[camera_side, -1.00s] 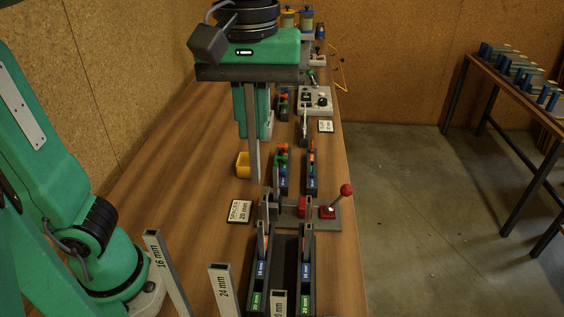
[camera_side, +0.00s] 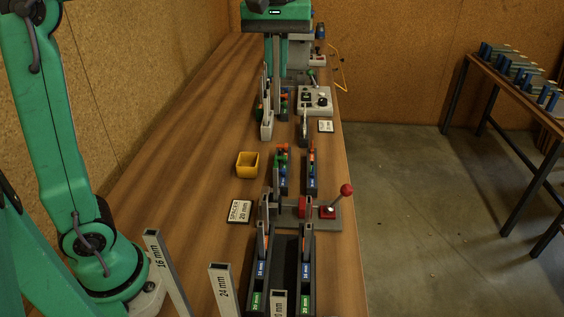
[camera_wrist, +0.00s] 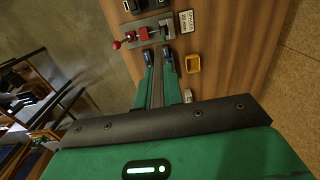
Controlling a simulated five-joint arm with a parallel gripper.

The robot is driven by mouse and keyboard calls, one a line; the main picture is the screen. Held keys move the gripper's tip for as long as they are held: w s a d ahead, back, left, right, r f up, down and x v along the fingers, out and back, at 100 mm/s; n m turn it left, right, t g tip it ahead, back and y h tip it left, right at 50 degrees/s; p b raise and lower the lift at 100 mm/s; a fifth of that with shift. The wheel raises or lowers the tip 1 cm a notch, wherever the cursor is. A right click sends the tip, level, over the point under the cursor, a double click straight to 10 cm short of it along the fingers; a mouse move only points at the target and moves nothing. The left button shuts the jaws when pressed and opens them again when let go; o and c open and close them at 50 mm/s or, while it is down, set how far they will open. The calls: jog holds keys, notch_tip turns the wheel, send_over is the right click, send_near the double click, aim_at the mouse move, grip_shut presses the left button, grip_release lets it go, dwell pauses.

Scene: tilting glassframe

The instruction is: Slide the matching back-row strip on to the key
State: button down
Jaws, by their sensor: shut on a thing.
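My gripper (camera_side: 278,75) is at the far part of the bench in the side view, fingers pointing down. In the wrist view my gripper (camera_wrist: 156,78) has its green fingers closed about a grey strip (camera_wrist: 157,90). I cannot read a size on the held strip. Upright grey strips marked 16 mm (camera_side: 167,270) and 24 mm (camera_side: 223,291) stand in the foreground of the side view. Another labelled strip (camera_side: 279,303) is cut by the bottom edge, its number unclear. A card (camera_side: 240,211) reads "SPACER 20 mm". I cannot tell which part is the key.
A dark frame (camera_side: 283,245) with 16 mm and 20 mm labels stands in front. Beyond it are a red-knobbed lever (camera_side: 346,190), a yellow bin (camera_side: 247,165), labelled blocks (camera_side: 312,172) and a grey control box (camera_side: 315,99). Bare wood lies along the left.

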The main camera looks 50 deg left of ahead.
aim_at(275, 110)
jog(key=shift+w+a+f, duration=0.1)
jog(key=shift+w+a, duration=0.2)
jog(key=shift+a, duration=0.25)
jog(key=shift+w+a, duration=0.25)
jog(key=shift+a, duration=0.25)
jog(key=shift+f, duration=2.5)
jog(key=shift+f, duration=0.2)
jog(key=shift+f, duration=2.7)
jog(key=shift+f, duration=1.8)
jog(key=c, duration=1.4)
grip_release()
jog(key=shift+c, duration=0.2)
